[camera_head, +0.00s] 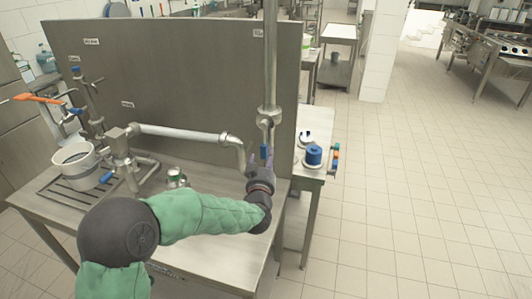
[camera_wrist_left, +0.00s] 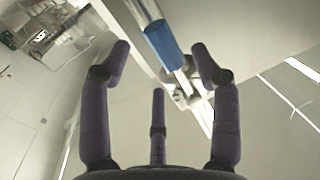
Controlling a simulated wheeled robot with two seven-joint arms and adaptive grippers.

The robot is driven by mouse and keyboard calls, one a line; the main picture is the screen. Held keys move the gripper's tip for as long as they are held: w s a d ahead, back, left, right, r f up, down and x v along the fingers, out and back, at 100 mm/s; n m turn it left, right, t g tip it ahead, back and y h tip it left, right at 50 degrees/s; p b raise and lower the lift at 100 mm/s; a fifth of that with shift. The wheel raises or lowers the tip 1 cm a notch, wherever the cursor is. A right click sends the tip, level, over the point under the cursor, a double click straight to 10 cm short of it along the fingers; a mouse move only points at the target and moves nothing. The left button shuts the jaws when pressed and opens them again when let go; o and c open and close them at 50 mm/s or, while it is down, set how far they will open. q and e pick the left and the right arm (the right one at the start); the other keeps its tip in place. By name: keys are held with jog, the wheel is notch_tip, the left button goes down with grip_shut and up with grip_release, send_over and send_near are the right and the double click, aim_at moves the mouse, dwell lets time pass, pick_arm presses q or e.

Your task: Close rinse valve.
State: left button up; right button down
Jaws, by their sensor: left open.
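A valve (camera_head: 268,118) sits on the tall vertical pipe at the right of the steel panel. Its blue handle (camera_head: 264,151) hangs down below the valve body. The labels are too small to read, so I cannot tell by name which valve is the rinse valve. My left gripper (camera_head: 256,165) is just below and beside this handle, with its fingers pointing up. In the left wrist view the blue handle (camera_wrist_left: 163,44) shows beyond the gap between the spread purple fingers (camera_wrist_left: 162,52). The gripper is open and holds nothing. I cannot tell whether a finger touches the handle. My right gripper is not visible.
A horizontal pipe (camera_head: 180,133) bends down just left of the gripper. A white bucket (camera_head: 78,168) stands on the drain grate at the left. A metal cup (camera_head: 176,178) stands on the steel table. A blue-topped item (camera_head: 313,155) stands on the side table. The floor at right is clear.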

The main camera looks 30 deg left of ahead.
aim_at(266, 153)
pick_arm(q)
jog(key=shift+b+x, duration=0.3)
jog(key=shift+x, duration=2.4)
jog(key=shift+c, duration=0.3)
grip_shut()
